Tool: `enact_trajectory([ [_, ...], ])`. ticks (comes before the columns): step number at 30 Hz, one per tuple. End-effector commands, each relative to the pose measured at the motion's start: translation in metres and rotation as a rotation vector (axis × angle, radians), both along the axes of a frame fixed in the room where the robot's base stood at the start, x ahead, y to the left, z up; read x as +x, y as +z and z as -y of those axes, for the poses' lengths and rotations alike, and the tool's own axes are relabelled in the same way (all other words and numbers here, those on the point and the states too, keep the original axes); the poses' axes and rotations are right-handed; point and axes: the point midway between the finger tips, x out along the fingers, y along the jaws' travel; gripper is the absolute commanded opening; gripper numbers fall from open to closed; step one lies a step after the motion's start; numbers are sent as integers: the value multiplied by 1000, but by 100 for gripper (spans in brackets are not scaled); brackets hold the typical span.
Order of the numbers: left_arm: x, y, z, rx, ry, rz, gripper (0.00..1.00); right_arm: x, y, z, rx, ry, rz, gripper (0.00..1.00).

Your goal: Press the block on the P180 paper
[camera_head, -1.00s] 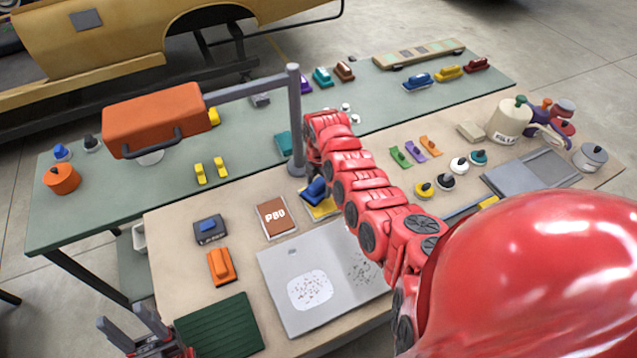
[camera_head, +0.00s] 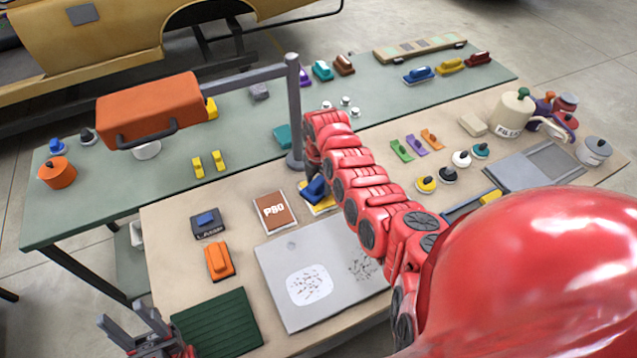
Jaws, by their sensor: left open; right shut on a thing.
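A blue block (camera_head: 315,187) is over a yellow paper (camera_head: 325,207) just left of my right arm. I cannot tell whether it touches the paper. Any label on this paper is hidden. My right gripper (camera_head: 314,172) is shut on the blue block, mostly hidden behind my red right arm. A brown paper marked P80 (camera_head: 273,212) lies to the left of it. My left gripper (camera_head: 134,322) is open and empty at the lower left, beside the near table's edge.
A grey panel (camera_head: 285,260) with speckled patches lies in front of the papers. A blue block on a dark pad (camera_head: 207,222), an orange block (camera_head: 219,261) and a green ridged mat (camera_head: 217,325) are at left. A grey post (camera_head: 294,115) stands behind the yellow paper.

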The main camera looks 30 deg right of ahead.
Motion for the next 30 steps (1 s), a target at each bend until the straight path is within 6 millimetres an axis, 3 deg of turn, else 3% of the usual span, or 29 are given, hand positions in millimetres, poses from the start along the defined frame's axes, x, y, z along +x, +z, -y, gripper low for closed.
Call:
enact_trajectory([
  [30,0,-6,0,0,0,0,50,0,-9,0,0,0,0,35],
])
